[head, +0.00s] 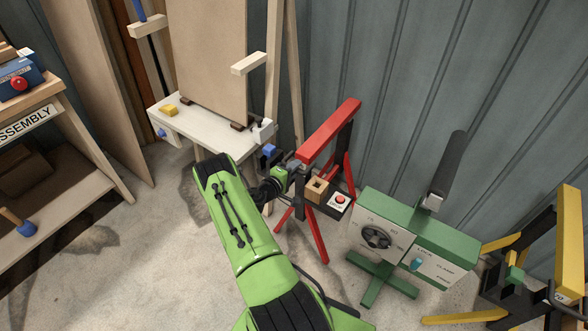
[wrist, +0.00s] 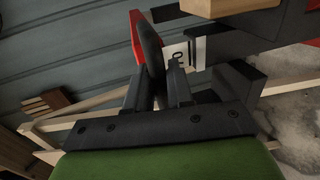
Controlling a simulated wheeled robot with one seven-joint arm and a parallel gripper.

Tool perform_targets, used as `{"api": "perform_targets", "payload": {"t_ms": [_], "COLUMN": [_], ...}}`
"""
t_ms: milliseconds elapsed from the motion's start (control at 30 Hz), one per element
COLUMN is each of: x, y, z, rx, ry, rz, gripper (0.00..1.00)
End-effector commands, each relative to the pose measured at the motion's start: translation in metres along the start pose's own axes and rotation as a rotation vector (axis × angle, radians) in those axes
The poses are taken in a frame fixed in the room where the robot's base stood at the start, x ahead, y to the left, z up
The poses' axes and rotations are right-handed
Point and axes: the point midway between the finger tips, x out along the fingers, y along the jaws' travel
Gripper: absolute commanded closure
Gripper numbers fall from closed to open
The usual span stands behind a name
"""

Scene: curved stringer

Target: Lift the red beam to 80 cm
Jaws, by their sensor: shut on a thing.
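The red beam (head: 330,131) lies along the top of a sawhorse-like stand with red legs (head: 317,236) and dark uprights. My green arm reaches to the beam's near end, where my gripper (head: 294,167) is, low beside it. In the wrist view my gripper (wrist: 158,88) has its dark fingers closed around a dark, rounded, lever-like piece (wrist: 151,45). A red end of the beam (wrist: 136,36) shows just behind that piece. The exact contact is partly hidden by the fingers. A white plate with a hook mark (wrist: 184,54) is right of the fingers.
A wooden block with a hole (head: 316,189) and a red button box (head: 340,201) sit on the stand's low shelf. A green machine with a dial (head: 377,237) stands right, a yellow trestle (head: 570,240) farther right.

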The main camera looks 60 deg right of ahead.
Motion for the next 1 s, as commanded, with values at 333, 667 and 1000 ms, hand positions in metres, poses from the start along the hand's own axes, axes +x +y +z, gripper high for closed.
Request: {"api": "perform_targets", "payload": {"t_ms": [333, 667, 1000], "x": [-0.017, -0.024, -0.023], "y": [0.080, 0.116, 0.113], "z": [-0.001, -0.001, -0.001], "rx": [-0.001, 0.001, 0.001], "ry": [0.002, 0.001, 0.002], "rz": [0.010, 0.011, 0.008], "gripper": [1.00, 1.00, 0.65]}}
